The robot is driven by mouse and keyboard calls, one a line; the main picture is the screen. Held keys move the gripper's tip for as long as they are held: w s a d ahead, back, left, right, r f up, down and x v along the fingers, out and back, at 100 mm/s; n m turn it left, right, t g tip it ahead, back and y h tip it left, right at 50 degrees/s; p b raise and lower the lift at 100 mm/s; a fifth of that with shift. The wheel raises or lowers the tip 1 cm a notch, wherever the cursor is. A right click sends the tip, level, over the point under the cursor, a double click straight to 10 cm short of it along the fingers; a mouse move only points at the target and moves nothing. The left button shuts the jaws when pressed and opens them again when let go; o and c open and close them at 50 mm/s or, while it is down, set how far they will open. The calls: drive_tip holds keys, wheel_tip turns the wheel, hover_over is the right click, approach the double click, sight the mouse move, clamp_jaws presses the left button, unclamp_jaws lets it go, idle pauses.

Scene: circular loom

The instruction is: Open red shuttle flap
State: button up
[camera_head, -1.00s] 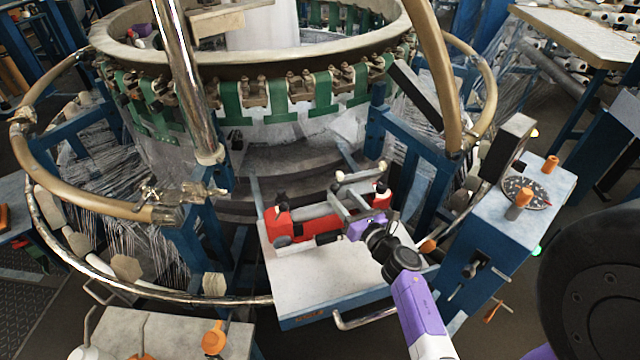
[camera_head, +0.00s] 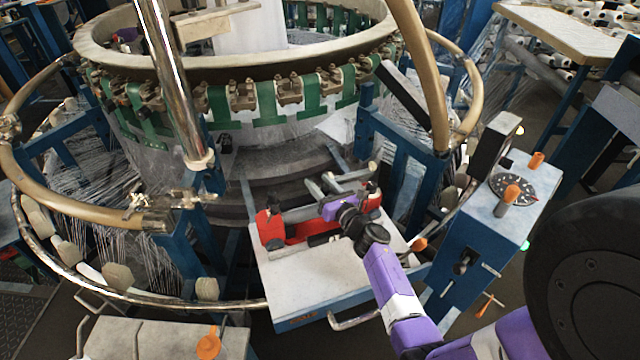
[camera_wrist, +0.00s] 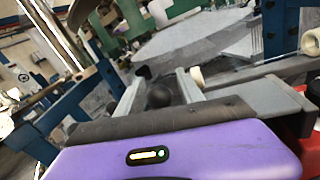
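The red shuttle (camera_head: 302,230) lies on a white-topped table (camera_head: 300,275) in front of the loom, with black fittings at its ends. A light bar with pale rollers (camera_head: 352,177) shows behind the shuttle's right part. I cannot make out the flap or its position. My gripper (camera_head: 321,185) reaches over the shuttle's right half and covers part of it. In the wrist view, its two grey fingers (camera_wrist: 160,85) are apart. A dark round knob (camera_wrist: 158,96) shows between them, and a pale roller (camera_wrist: 195,77) is by the right finger. I cannot tell whether they touch.
The loom ring (camera_head: 240,70) with green straps stands behind the table. Blue posts (camera_head: 405,165) and a curved brown pipe (camera_head: 425,80) rise close to my arm. A blue control box (camera_head: 480,235) with orange knobs stands right. The table's front is clear.

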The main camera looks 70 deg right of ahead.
clamp_jaws()
idle(1.2)
